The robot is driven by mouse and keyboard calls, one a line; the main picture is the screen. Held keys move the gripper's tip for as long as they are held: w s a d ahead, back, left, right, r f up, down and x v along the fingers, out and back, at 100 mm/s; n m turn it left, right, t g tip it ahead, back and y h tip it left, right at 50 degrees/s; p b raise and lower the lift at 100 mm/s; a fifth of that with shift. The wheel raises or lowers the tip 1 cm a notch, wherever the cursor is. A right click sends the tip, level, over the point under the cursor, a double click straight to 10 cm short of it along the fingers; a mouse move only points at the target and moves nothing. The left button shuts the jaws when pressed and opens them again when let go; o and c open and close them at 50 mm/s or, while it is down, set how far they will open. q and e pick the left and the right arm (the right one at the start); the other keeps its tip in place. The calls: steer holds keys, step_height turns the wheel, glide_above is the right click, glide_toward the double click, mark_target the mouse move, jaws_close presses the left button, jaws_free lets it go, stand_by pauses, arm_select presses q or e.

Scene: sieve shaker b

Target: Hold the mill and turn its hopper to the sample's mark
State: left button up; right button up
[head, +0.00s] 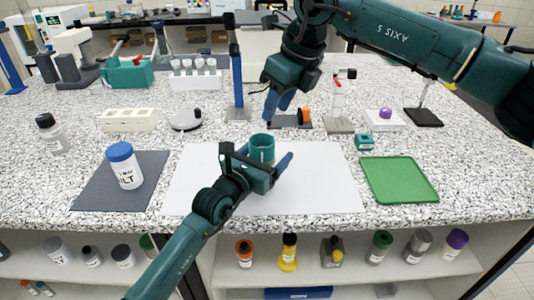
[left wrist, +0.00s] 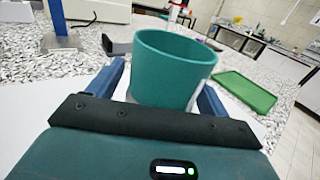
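A teal, open-topped cup-shaped piece (head: 261,149), which looks like the mill's hopper, stands on the white mat (head: 325,180). In the left wrist view the teal piece (left wrist: 172,70) is wide at the top and narrower below. I see no mark on it. My left gripper (head: 257,160) is open, one finger on each side of it, with gaps showing. My right gripper (head: 278,105) points down behind and above the piece, apart from it. Its finger gap is unclear. A white bottle with a blue cap (head: 124,166) and a partly readable label stands on the dark mat (head: 88,192).
A green tray (head: 399,180) lies at right, with a small teal item (head: 364,141) nearby. The white mat's right half is free.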

arm_select(q)
steer(key=c, duration=1.4)
arm_select(e)
steer(key=shift+s, duration=0.1)
steer(key=shift+c, duration=1.4)
steer(key=w+f+m, duration=0.1)
steer(key=f+m, duration=0.1)
steer(key=f, duration=0.1)
steer(key=w+f+m+t+h, duration=0.1)
steer(key=f+m, duration=0.1)
steer(key=f, duration=0.2)
steer(key=w+f+m+t+h, duration=0.1)
steer(key=f+m, duration=0.2)
steer(key=shift+a+f, duration=0.25)
steer(key=shift+a, duration=0.1)
